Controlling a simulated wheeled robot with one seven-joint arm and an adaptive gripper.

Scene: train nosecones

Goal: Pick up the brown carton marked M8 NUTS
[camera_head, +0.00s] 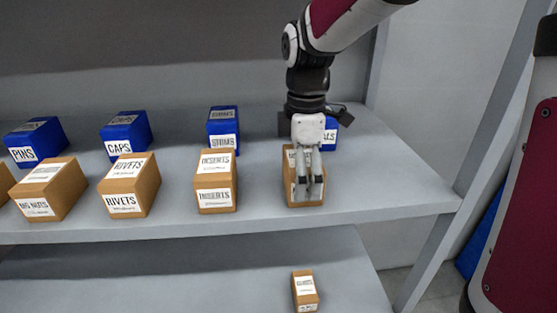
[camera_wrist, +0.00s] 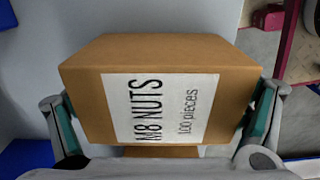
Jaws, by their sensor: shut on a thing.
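The brown carton marked M8 NUTS (camera_wrist: 185,55) fills the middle of the wrist view, its white label reading "M8 NUTS 100 pieces". My gripper (camera_wrist: 160,118) has a finger pressed on each side of it. In the head view my gripper (camera_head: 308,185) points down over the carton (camera_head: 292,158), at the right end of the front row on the upper shelf. The fingers hide much of its label there. I cannot tell whether the carton touches the shelf.
Blue boxes (camera_head: 126,133) stand behind, one (camera_head: 331,135) partly hidden behind my gripper. A small carton (camera_head: 304,290) sits on the lower shelf. A post (camera_head: 470,170) stands right.

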